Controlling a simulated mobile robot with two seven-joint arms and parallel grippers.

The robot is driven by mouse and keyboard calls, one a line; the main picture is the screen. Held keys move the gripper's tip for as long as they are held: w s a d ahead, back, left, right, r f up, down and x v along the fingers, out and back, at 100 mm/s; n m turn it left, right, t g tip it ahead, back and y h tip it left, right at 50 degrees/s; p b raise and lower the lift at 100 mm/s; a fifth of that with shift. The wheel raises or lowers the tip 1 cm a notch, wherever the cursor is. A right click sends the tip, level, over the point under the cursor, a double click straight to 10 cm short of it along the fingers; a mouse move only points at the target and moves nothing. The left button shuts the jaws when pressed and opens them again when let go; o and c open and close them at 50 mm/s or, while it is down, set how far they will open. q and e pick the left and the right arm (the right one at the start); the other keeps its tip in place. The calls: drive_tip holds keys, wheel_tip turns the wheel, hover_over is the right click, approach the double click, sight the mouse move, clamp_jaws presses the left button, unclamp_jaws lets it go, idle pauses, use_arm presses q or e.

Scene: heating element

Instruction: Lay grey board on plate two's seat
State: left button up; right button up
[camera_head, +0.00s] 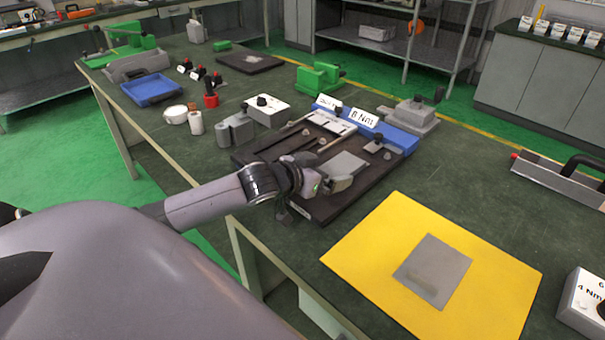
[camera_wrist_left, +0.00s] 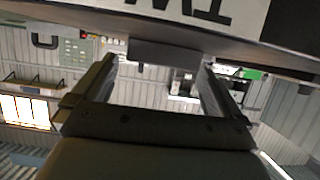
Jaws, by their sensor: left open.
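One flat grey board (camera_head: 433,270) lies on a yellow mat at the front right of the bench. A second light grey piece (camera_head: 343,165) sits on the dark base plate (camera_head: 318,208), which carries a blue block labelled "8 Nm" (camera_head: 363,118). I cannot tell which seat is plate two's. My left gripper (camera_head: 340,182) is at the front edge of the dark plate, beside that grey piece. In the left wrist view its two fingers (camera_wrist_left: 165,68) are spread, with a dark grey edge (camera_wrist_left: 165,52) at the tips. My right gripper is out of view.
Behind the plate stand a grey box (camera_head: 266,110), a grey-topped fixture (camera_head: 408,117) and a green clamp (camera_head: 318,79). White rolls and a blue tray (camera_head: 151,90) are at the left.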

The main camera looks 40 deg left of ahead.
use_arm(q)
drive_tip(key=shift+v, duration=4.65)
